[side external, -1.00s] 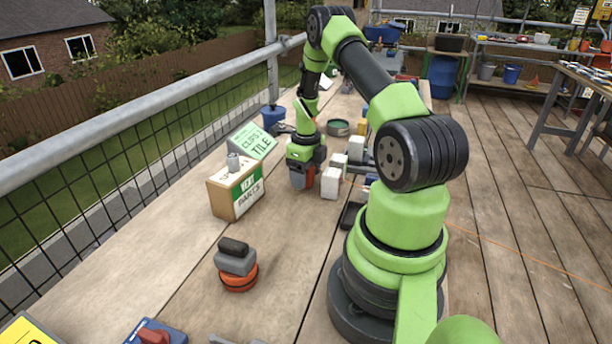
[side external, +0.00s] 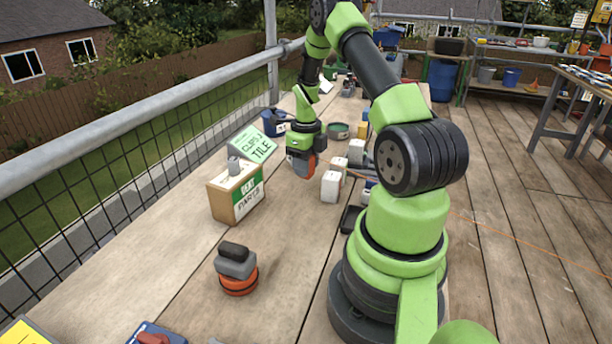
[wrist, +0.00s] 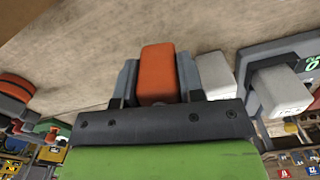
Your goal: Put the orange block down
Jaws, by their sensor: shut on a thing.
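The orange block (wrist: 158,72) is between the two dark fingers of my gripper (wrist: 157,80) in the wrist view, and the gripper is shut on it. In the side external view my gripper (side external: 302,164) hangs over the wooden boards, with a small part of the orange block (side external: 311,163) showing between the fingers. The block appears to be above the boards; its lower end is partly hidden by the fingers.
A white block (side external: 331,187) stands just right of my gripper, with another white block (side external: 355,152) behind it. A parts box (side external: 222,200) stands to the left, near a green tile sign (side external: 252,145). An orange-and-grey object (side external: 237,270) sits in front. Bare boards lie between.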

